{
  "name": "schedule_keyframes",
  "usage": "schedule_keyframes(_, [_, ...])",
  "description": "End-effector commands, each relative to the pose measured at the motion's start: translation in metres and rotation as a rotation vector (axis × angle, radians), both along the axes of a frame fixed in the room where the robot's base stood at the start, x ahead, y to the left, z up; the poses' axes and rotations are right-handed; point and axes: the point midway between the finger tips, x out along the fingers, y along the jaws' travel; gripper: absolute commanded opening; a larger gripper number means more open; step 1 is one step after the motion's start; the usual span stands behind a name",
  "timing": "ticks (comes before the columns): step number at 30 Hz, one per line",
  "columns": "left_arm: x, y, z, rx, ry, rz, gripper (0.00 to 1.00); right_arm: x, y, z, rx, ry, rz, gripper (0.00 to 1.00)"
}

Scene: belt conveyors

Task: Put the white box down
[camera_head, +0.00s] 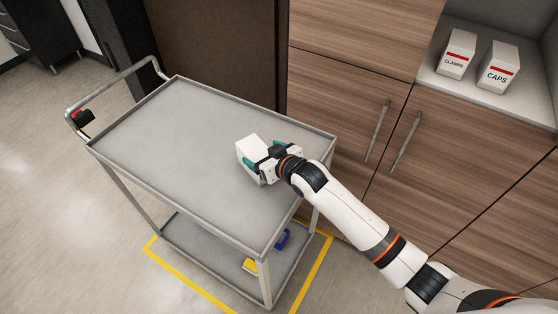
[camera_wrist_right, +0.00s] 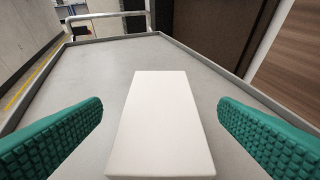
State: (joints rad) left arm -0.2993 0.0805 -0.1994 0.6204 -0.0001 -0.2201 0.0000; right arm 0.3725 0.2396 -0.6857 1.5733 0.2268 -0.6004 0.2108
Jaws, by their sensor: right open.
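The white box (camera_head: 252,153) stands on the grey top of the cart (camera_head: 178,140), near its right edge. My right gripper (camera_head: 262,162) is at the box, with its green fingers on either side of it. In the right wrist view the box (camera_wrist_right: 162,125) lies between the two fingers of the open gripper (camera_wrist_right: 160,132), with a gap on each side. Part of the box is hidden behind the gripper in the head view. My left gripper is not in view.
The cart top is otherwise clear. Its lower shelf holds a yellow item (camera_head: 251,266) and a blue item (camera_head: 283,239). Wooden cabinets (camera_head: 345,100) stand behind at the right, with two labelled boxes, CLAMPS (camera_head: 456,55) and CAPS (camera_head: 498,68), in a niche.

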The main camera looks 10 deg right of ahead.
Motion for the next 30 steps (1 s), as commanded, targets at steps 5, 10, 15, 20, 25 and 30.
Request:
schedule_keyframes(5, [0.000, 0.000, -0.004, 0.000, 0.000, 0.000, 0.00, -0.029, -0.018, 0.015, 0.000, 0.000, 0.000, 0.83])
schedule_keyframes(10, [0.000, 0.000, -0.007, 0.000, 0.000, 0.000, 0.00, -0.052, -0.033, 0.028, -0.001, -0.001, 0.000, 0.83])
schedule_keyframes(15, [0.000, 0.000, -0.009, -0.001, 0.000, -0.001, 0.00, -0.068, -0.042, 0.037, 0.000, 0.001, 0.000, 0.83])
schedule_keyframes(20, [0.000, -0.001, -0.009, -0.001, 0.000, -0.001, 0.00, -0.073, -0.045, 0.041, 0.000, 0.001, -0.001, 0.83])
schedule_keyframes(25, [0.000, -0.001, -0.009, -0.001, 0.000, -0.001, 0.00, -0.073, -0.045, 0.041, 0.000, 0.001, -0.001, 0.83])
schedule_keyframes(30, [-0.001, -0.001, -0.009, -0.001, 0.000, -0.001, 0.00, -0.073, -0.045, 0.041, 0.000, 0.001, -0.001, 0.83])
